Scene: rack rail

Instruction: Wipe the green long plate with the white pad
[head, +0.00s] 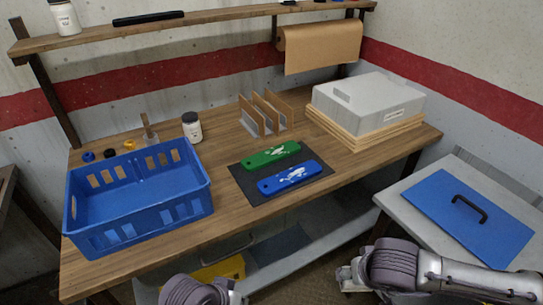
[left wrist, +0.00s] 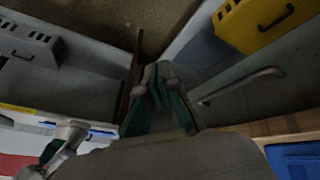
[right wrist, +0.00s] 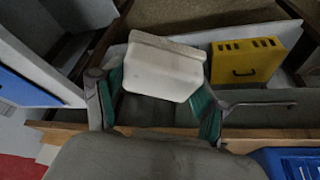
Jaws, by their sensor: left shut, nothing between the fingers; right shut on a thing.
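The green long plate (head: 268,155) lies on a dark mat (head: 243,186) on the wooden bench, with white smudges on its top. A blue long plate (head: 290,177), also smudged white, lies in front of it on the same mat. My right gripper (right wrist: 158,92) is shut on the white pad (right wrist: 165,62), which shows in the right wrist view. My left gripper (left wrist: 158,88) is shut and empty, below the front of the bench.
A blue crate (head: 140,195) stands at the bench's left. A white jar (head: 192,127) and wooden dividers (head: 265,113) are behind the mat. A grey case (head: 368,103) sits at the back right. A side table (head: 405,200) carries a blue panel (head: 462,215).

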